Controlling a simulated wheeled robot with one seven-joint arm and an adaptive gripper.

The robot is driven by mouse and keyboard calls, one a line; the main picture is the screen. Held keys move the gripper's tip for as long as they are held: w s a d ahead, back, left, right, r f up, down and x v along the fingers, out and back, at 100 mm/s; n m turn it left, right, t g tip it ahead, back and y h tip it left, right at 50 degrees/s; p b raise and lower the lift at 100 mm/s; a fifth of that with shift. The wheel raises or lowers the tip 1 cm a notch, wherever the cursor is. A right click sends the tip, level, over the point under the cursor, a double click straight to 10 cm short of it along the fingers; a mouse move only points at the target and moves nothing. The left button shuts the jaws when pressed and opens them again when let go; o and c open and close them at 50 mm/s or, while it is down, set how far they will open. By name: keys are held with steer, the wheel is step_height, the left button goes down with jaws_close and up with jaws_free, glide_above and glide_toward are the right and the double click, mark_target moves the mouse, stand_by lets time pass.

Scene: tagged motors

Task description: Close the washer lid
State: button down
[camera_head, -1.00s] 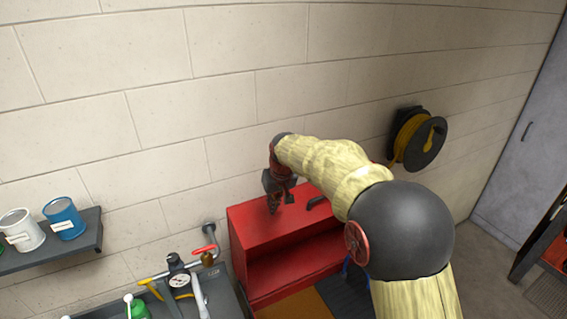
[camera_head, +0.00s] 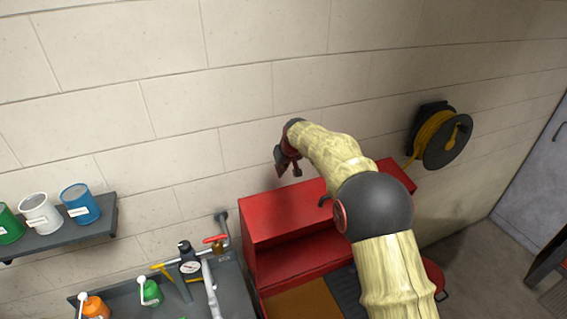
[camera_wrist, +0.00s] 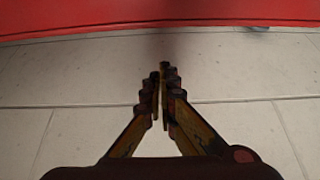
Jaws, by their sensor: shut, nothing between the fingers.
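The red washer (camera_head: 262,262) stands against the wall at lower centre in the head view. My arm covers part of the right side. My gripper (camera_head: 296,173) is at the upper back of the lid, in front of the wall, and looks apart from it. In the wrist view my gripper (camera_wrist: 163,72) has its fingertips together with nothing between them. A red surface, probably the lid (camera_wrist: 160,14), crosses the top of that view.
A wall shelf with cans (camera_head: 80,203) is at left. A grey bench with a gauge (camera_head: 190,266) and bottles (camera_head: 150,292) stands left of the washer. A yellow hose reel (camera_head: 440,135) hangs on the wall at right. The wall above the washer is clear.

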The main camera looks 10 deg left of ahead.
steer(key=shift+s+d+f+p, duration=0.4)
steer(key=shift+s+d, duration=0.1)
steer(key=shift+s, duration=0.2)
steer(key=shift+s+d+f+p, duration=0.35)
steer(key=shift+s+d, duration=0.15)
steer(key=shift+s, duration=0.2)
